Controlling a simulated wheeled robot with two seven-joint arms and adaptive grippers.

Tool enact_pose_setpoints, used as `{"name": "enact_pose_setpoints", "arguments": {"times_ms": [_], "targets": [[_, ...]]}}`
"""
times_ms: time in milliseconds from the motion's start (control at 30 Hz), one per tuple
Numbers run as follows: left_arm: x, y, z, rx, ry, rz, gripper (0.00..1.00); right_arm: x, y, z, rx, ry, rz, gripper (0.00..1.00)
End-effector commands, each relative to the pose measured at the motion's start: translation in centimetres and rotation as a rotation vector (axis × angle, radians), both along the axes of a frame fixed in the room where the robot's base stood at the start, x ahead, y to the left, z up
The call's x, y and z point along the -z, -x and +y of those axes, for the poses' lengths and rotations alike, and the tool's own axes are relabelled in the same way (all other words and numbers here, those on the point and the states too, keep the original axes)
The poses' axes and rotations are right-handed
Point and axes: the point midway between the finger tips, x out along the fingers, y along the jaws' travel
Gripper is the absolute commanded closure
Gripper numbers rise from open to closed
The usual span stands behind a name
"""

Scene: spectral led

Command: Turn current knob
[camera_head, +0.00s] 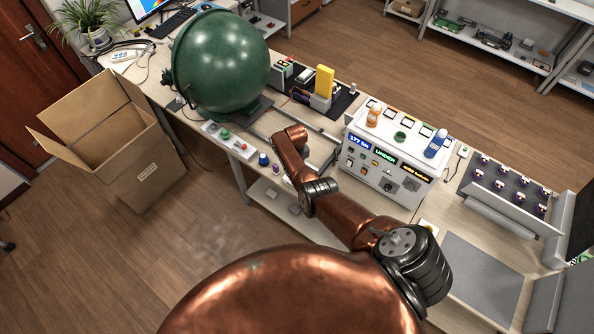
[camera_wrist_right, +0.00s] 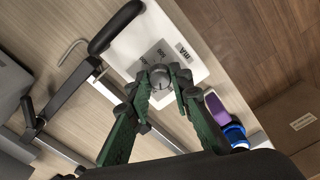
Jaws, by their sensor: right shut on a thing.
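The current knob (camera_wrist_right: 160,74) is a small round grey knob in the right wrist view. My left gripper is in neither view.
A blue-capped item (camera_head: 263,159) and a purple one stand close to the right gripper, near the table edge. A green sphere (camera_head: 220,62) stands at the back left. A white instrument box (camera_head: 386,165) with displays stands right.

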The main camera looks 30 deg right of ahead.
Motion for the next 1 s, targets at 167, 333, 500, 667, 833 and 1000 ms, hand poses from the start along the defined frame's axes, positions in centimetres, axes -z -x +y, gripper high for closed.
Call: {"name": "enact_pose_setpoints", "arguments": {"times_ms": [167, 333, 500, 667, 833, 1000], "targets": [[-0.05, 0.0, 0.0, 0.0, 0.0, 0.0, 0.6, -0.04, -0.05, -0.02, -0.013, 0.0, -0.001, 1.0], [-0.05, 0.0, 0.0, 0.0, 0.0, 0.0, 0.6, -0.04, -0.06, -0.01, -0.013, 0.0, -0.001, 1.0], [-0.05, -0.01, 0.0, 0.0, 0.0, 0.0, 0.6, -0.04, -0.06, 0.0, -0.012, 0.0, -0.002, 0.78], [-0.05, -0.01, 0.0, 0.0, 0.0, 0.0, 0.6, -0.03, -0.05, 0.0, -0.012, 0.0, -0.001, 0.67], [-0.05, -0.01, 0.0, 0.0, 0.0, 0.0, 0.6, -0.02, -0.03, 0.01, -0.011, 0.0, -0.001, 0.63], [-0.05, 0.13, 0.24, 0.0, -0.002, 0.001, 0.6, -0.06, -0.03, 0.01, -0.011, 0.0, -0.001, 0.63]]}}
